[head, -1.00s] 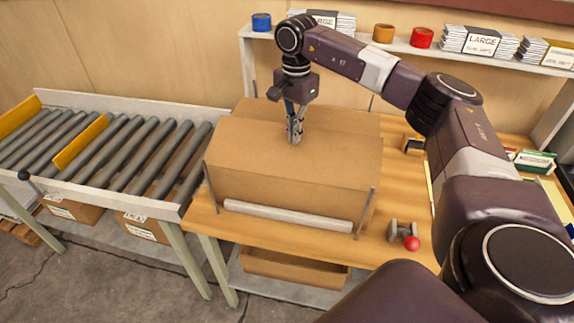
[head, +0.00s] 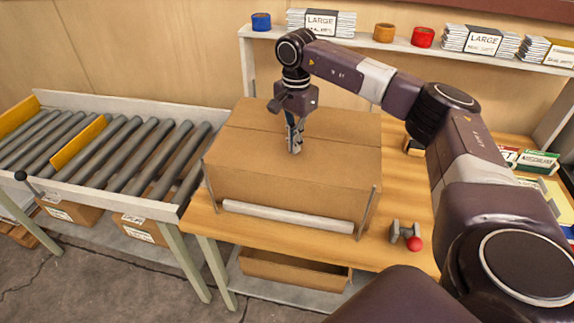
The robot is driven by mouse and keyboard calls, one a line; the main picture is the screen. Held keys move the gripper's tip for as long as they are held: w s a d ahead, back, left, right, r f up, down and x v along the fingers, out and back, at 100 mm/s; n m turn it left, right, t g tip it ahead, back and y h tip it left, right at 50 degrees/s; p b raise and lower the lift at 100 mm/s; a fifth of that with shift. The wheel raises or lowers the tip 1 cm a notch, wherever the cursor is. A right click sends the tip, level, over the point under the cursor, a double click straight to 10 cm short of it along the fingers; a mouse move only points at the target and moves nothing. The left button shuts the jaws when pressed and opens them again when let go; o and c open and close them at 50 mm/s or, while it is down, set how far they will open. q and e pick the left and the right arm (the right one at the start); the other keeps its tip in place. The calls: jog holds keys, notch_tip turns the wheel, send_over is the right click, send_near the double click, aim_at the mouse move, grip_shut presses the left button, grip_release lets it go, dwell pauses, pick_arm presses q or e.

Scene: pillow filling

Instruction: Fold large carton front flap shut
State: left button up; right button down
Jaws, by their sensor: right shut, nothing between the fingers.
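The large brown carton (head: 270,185) stands on the wooden bench. Its near top flap (head: 330,162) lies flat across the front part of the top. The far flap (head: 345,125) lies flat behind it, and a seam runs between them. My right gripper (head: 295,149) points down with its fingertips at the near flap, close to the seam. It is shut and holds nothing. Whether the tips press on the cardboard is hard to tell. My left gripper is out of view.
A roller conveyor (head: 100,97) with yellow guides adjoins the bench's left. A pale roll (head: 288,216) lies along the carton's front between thin metal posts. A red-knobbed device (head: 406,234) sits front right. A shelf (head: 360,42) behind holds tape rolls and labelled stacks.

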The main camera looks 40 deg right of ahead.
dwell(0.3)
notch_tip(320, 180, up, 9)
jog(key=p, duration=0.7)
jog(key=shift+f, duration=0.1)
